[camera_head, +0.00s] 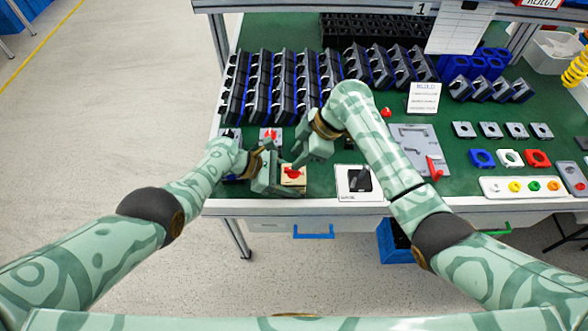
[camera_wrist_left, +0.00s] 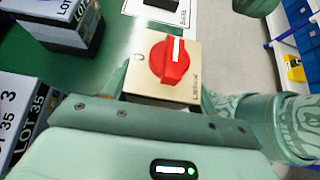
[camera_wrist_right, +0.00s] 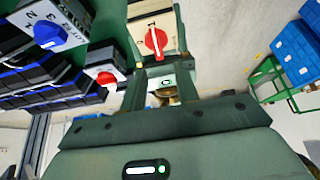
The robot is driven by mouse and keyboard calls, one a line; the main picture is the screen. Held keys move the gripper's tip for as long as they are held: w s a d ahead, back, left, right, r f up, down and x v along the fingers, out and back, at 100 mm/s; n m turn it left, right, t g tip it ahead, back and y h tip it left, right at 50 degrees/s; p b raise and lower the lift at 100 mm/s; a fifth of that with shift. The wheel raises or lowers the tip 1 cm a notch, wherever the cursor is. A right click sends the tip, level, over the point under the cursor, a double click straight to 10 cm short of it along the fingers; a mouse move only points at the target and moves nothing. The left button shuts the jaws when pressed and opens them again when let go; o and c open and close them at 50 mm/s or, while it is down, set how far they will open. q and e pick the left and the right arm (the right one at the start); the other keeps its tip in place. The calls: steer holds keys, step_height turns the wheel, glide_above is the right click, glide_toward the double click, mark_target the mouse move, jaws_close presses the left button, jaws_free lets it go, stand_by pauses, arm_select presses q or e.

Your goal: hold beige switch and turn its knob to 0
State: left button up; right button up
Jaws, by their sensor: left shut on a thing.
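The beige switch (camera_head: 293,182) is a small beige box with a red knob (camera_head: 291,171), at the front edge of the green bench. My left gripper (camera_head: 274,178) is shut on the switch body from the left. In the left wrist view the beige face (camera_wrist_left: 136,82) and red knob (camera_wrist_left: 170,62) are clear. The knob's white line points to the top, and a 0 mark sits left of the knob. My right gripper (camera_head: 298,154) is open and empty, just behind and above the switch. In the right wrist view the knob (camera_wrist_right: 156,43) lies beyond its fingertips (camera_wrist_right: 160,66).
Rows of dark switches (camera_head: 285,75) fill the back left. A grey-white switch with a red knob (camera_head: 269,135) stands close behind my left gripper. Coloured parts lie farther right.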

mark_target(294, 181)
steer(key=shift+f, duration=2.25)
jaws_close()
